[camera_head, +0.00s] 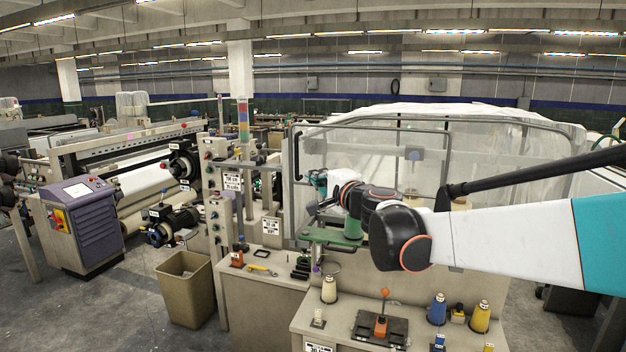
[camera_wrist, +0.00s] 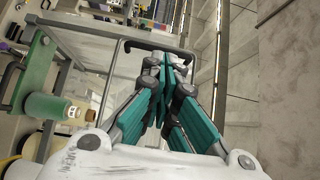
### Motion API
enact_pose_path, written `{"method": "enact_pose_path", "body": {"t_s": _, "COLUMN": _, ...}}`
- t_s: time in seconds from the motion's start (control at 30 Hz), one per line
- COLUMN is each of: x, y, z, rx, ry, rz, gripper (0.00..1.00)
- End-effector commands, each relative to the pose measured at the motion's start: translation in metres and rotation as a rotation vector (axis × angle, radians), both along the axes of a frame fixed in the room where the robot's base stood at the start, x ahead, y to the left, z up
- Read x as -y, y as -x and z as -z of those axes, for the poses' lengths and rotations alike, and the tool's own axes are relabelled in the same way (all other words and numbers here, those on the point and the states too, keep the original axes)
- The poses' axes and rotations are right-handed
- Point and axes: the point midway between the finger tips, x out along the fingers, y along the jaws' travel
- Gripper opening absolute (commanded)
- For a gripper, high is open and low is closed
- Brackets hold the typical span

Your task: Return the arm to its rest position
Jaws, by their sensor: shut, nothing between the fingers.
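My arm reaches in from the right edge in the head view, its white and teal links and dark joints crossing in front of the clear-walled enclosure. My gripper (camera_head: 318,196) is at the arm's far end, small and partly hidden there, near the enclosure's left side. In the wrist view my gripper (camera_wrist: 167,65) shows its teal fingers brought together with nothing between them. A green cylinder (camera_wrist: 58,106) on a green bracket is left of the fingers in the wrist view, apart from them.
The clear enclosure (camera_head: 465,150) with its metal frame stands behind my arm. Below are a workbench with yarn cones (camera_head: 480,317), a black tray (camera_head: 366,328) and an orange-knobbed lever (camera_head: 381,325). A tan bin (camera_head: 186,290) stands on the floor at left, near a loom control cabinet (camera_head: 85,225).

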Motion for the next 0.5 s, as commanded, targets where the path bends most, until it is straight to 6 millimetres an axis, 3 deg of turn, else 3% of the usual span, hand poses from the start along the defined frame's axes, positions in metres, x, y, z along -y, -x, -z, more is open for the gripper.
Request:
{"method": "enact_pose_path", "body": {"t_s": 0.17, "x": 0.001, "y": 0.028, "z": 0.026, "rx": 0.009, "ry": 0.095, "rz": -0.031, "gripper": 0.0}}
{"method": "enact_pose_path", "body": {"t_s": 0.5, "x": 0.012, "y": 0.134, "z": 0.141, "rx": -0.002, "ry": 0.501, "rz": -0.158, "gripper": 0.0}}
